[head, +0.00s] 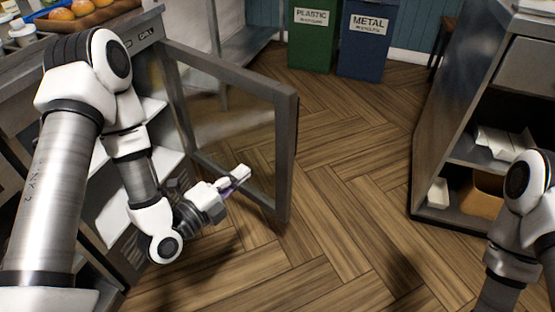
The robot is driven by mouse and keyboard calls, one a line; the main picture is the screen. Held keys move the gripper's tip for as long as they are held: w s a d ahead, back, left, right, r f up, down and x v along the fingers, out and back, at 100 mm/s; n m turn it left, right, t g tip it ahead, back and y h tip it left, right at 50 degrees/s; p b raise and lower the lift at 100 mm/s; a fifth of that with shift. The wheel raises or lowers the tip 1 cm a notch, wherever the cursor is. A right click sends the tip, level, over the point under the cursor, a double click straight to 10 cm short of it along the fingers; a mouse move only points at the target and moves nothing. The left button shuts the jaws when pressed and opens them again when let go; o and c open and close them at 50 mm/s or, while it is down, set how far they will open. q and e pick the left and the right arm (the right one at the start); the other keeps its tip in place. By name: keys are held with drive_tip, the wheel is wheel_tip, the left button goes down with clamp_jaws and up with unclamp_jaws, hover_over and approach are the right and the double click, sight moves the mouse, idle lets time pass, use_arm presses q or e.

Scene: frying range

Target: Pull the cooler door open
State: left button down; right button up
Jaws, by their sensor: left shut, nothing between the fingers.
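The cooler door (289,150) is a grey-framed glass door that stands wide open, swung out over the floor from the cooler (157,32) on the left. Shelves show inside the cooler behind my left arm. My left gripper (243,174) is shut and empty, in front of the door's glass, near the lower part of the frame. I cannot tell whether it touches the door. My right arm comes in at the lower right edge, but its gripper is out of view.
A green plastic bin (312,38) and a blue metal bin (363,42) stand at the back wall. A cabinet with open shelves (450,150) stands on the right. A tray of round orange food (60,24) is at top left. The wooden floor between is clear.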

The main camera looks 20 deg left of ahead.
sight(285, 138)
use_arm(q)
drive_tip(key=b+x, duration=0.3)
drive_tip(key=x, duration=1)
drive_tip(key=shift+w+d+r+b, duration=0.1)
drive_tip(key=shift+w+d+b, duration=0.15)
drive_tip(key=shift+b, duration=0.1)
use_arm(e)
wheel_tip(285, 138, down, 4)
drive_tip(key=shift+f, duration=0.1)
use_arm(q)
drive_tip(key=shift+w, duration=0.1)
